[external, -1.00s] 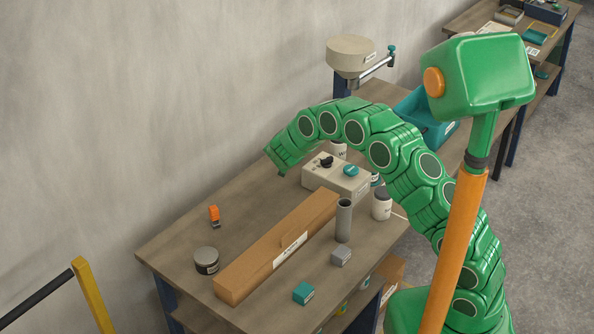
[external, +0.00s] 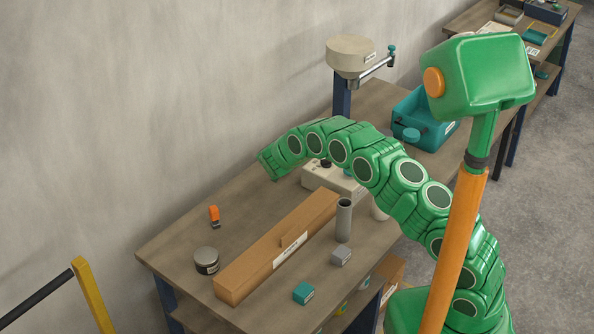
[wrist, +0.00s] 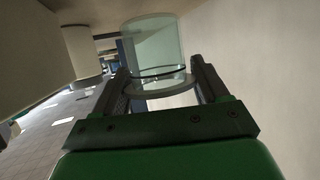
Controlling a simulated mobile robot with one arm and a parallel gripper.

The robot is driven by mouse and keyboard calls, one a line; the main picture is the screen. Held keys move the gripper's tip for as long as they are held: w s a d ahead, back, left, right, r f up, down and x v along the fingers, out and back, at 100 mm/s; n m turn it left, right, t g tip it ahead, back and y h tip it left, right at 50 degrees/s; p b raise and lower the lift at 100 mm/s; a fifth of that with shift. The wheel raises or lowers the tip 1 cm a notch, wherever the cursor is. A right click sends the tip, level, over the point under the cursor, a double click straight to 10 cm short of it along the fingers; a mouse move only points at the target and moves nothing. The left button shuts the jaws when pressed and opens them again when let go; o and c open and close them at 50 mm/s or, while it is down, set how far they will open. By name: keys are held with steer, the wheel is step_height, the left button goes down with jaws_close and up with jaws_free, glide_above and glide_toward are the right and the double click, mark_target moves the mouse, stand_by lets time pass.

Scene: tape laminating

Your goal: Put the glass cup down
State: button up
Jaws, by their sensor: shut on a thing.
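The glass cup (wrist: 153,45) is clear and pale green, and shows in the wrist view between the two dark fingers of my gripper (wrist: 160,82). My gripper is shut on it. A clear disc-like rim or base shows at its near end. In the external view the end of my arm (external: 270,164) is over the far left part of the workbench (external: 185,232), near the wall. The cup cannot be made out there, so its height above the bench is unclear.
A beige box (external: 322,177) stands beside my arm. A long cardboard box (external: 275,255) crosses the bench. A grey cylinder (external: 343,220), an orange item (external: 214,214) and a dark tin (external: 206,261) stand nearby.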

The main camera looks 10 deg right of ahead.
steer(key=shift+w+f, duration=0.2)
steer(key=shift+f, duration=1.45)
steer(key=shift+f, duration=0.2)
steer(key=o, duration=0.8)
steer(key=shift+r, duration=0.1)
steer(key=shift+s+a+r, duration=0.1)
steer(key=shift+s+r, duration=0.05)
steer(key=v, duration=1.1)
steer(key=shift+s+a+r, duration=0.15)
steer(key=shift+s+a, duration=0.05)
steer(key=shift+s, duration=0.1)
